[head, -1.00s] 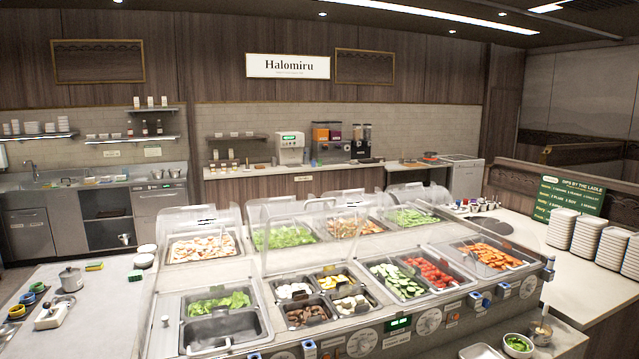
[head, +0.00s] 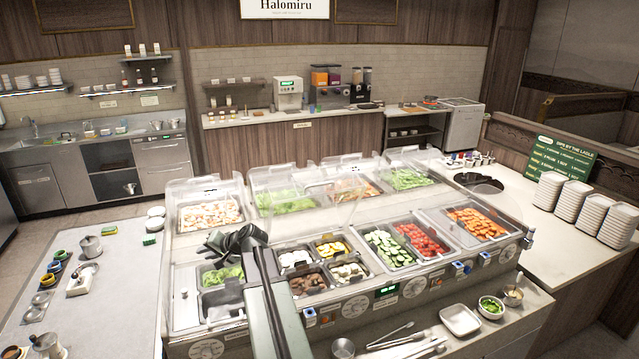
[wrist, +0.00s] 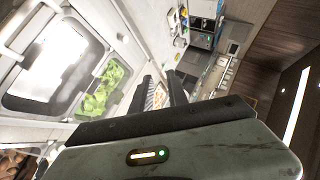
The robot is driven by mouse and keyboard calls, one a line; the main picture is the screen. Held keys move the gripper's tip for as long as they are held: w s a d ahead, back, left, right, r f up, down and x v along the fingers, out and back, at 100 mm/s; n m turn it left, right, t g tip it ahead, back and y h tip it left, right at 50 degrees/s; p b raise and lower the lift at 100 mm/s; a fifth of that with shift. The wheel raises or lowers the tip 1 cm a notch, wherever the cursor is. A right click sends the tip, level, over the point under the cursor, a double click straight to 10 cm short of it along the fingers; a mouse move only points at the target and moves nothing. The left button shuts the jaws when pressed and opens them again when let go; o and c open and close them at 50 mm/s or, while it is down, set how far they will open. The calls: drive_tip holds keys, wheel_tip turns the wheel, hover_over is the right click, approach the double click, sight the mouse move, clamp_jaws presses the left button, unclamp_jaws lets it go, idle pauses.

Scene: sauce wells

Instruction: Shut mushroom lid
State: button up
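A pan of pale sliced food (head: 210,215), which looks like the mushrooms, is at the back left of the salad bar. A clear lid (head: 206,187) stands raised at its back edge. My gripper (head: 232,240) is in front of this pan, above the left front well with green leaves. In the wrist view my gripper (wrist: 159,88) has its two dark fingers apart, with nothing held between them. The pale food shows in the gap, farther off. The lid is hard to make out there.
Other clear lids stand over the back row, including one beside the greens (head: 285,202). Cut vegetables fill several front pans. A grey counter (head: 115,290) with small pots is at the left. Stacked white trays (head: 575,205) are at the right.

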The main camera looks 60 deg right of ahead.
drive_tip(key=s+d+r+m+t+h, duration=0.1)
drive_tip(key=s+d+r+m+h, duration=0.15)
drive_tip(key=d, duration=0.55)
drive_tip(key=s+d+r+m+t+h, duration=0.1)
drive_tip(key=s+d+r+m, duration=0.15)
drive_tip(key=d, duration=0.45)
drive_tip(key=s+d+r+m+t+h, duration=0.15)
drive_tip(key=s+d, duration=0.25)
drive_tip(key=d, duration=0.4)
drive_tip(key=m+g+h, duration=0.1)
drive_tip(key=m+h, duration=0.5)
drive_tip(key=m, duration=0.1)
approach(321, 185)
drive_tip(key=x, duration=0.3)
drive_tip(key=shift+n, duration=0.25)
drive_tip(key=x, duration=0.7)
drive_tip(key=shift+w+d+f+b, duration=0.1)
drive_tip(key=shift+w+d+b, duration=0.15)
drive_tip(key=shift+w+b, duration=0.05)
clamp_jaws()
drive_tip(key=shift+a, duration=0.1)
